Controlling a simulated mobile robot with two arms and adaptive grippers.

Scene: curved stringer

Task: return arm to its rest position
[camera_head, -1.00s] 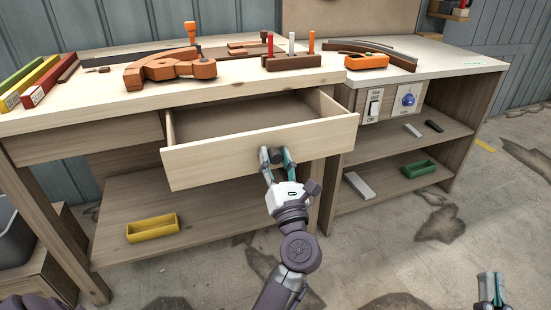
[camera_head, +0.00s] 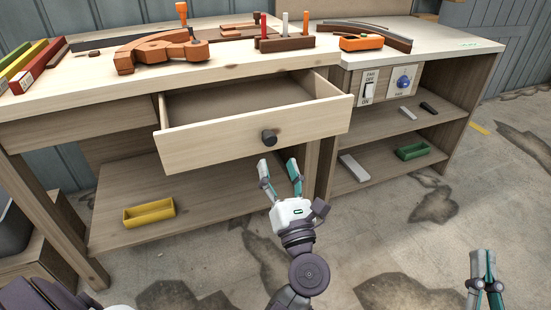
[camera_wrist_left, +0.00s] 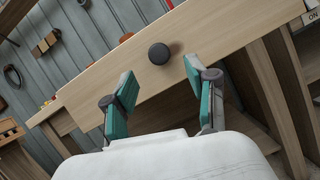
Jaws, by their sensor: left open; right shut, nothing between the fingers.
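My left gripper (camera_head: 280,172) is open and empty just below and in front of the drawer's dark round knob (camera_head: 268,136). The drawer (camera_head: 255,137) is pulled out from the workbench. In the left wrist view, the knob (camera_wrist_left: 158,53) stands beyond and between the two spread teal fingers (camera_wrist_left: 160,95), apart from them. My right gripper (camera_head: 483,268) is at the lower right of the head view, over the floor. Its fingers are together with nothing between them.
The bench top (camera_head: 230,65) holds an orange-brown curved part (camera_head: 158,50), a peg block (camera_head: 285,42) and an orange tool (camera_head: 361,42). A yellow bin (camera_head: 149,213) sits on the lower shelf. A switch panel (camera_head: 385,85) is at right. The floor in front is free.

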